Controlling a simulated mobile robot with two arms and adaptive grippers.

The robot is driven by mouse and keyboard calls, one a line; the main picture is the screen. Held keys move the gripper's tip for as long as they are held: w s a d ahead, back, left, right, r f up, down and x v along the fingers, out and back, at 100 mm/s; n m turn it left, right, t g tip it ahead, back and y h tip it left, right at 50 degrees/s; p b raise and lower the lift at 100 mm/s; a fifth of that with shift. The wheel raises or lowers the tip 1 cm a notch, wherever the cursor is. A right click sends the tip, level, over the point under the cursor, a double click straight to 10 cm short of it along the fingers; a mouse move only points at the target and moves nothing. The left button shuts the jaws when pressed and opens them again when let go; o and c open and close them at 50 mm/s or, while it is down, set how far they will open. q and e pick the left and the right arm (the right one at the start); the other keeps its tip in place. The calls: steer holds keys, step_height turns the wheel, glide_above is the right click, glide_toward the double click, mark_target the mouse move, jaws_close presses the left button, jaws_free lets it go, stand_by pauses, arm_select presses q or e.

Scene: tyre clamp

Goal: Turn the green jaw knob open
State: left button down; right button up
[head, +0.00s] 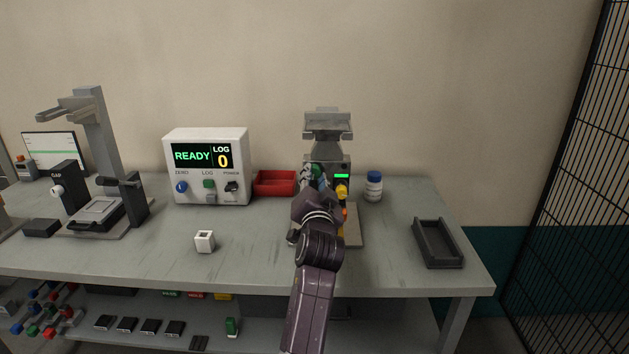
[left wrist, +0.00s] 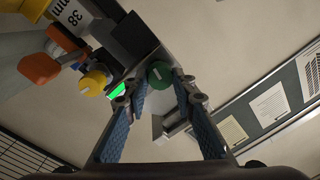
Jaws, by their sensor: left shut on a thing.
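In the head view my left gripper (head: 314,178) reaches the front of the machine, and my arm hides much of the machine's lower part. A yellow knob (head: 342,191) sits just right of the gripper; it also shows in the left wrist view (left wrist: 94,82). My right gripper is not in view.
A blue-capped bottle (head: 374,187) stands right of the machine. A red bin (head: 274,184) and a control box reading READY (head: 207,167) stand left. A dark tray (head: 437,243) and a small white block (head: 205,242) lie on the bench. The right front is fairly clear.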

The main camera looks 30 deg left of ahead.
arm_select(q)
steer(key=shift+f+n, duration=0.15)
steer(key=shift+n, duration=0.45)
steer(key=c, duration=1.6)
jaws_free()
